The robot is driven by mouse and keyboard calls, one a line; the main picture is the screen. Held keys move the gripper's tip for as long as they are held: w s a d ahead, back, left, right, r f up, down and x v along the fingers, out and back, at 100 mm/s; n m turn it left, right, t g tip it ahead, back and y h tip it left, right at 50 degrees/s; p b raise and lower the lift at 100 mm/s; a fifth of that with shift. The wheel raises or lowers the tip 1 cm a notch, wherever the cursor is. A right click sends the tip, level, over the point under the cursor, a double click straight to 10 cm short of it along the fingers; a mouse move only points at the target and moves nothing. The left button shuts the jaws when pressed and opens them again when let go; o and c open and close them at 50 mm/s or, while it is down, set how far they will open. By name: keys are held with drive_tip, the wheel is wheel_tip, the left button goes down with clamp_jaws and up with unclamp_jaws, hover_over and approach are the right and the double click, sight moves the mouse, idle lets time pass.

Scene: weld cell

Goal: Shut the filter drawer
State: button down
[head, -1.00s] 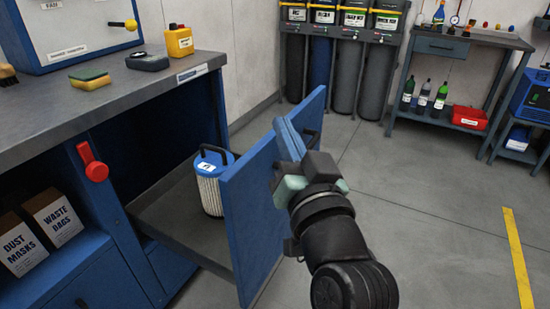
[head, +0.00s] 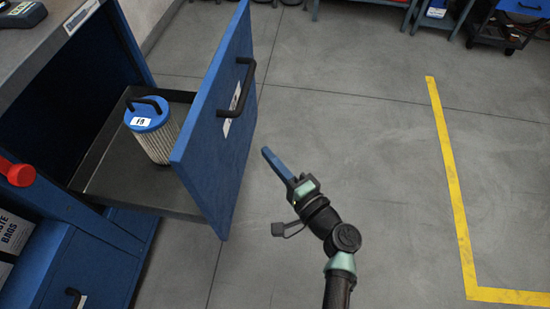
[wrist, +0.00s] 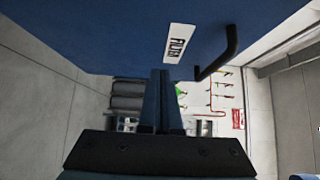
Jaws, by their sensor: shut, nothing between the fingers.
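The filter drawer (head: 215,125) stands pulled out of the blue bench, its blue front facing right. Its black handle (head: 246,88) is on the outer face, above a white label; the handle also shows in the wrist view (wrist: 222,55), close by. A filter cartridge (head: 155,132) with a blue cap and black handle stands upright on the drawer's grey floor. My gripper (head: 267,153) is shut and empty, to the right of the drawer front and apart from it in the head view. In the wrist view its blue fingers (wrist: 160,100) are together, pointing along the blue front.
The bench (head: 35,50) is at the left, with a red lever (head: 18,173) on it. Open grey floor with a yellow line (head: 458,210) lies to the right. A black cart (head: 500,28) stands at the far right.

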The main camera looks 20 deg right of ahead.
sight(230, 129)
drive_tip(key=shift+w+a, duration=0.7)
drive_tip(key=shift+w, duration=0.55)
drive_tip(key=shift+w+a, duration=0.75)
drive_tip(key=shift+w, duration=0.5)
drive_tip(key=shift+w+a, duration=0.7)
drive_tip(key=shift+w, duration=0.55)
drive_tip(key=shift+w+a+b, duration=0.1)
drive_tip(key=shift+b, duration=0.2)
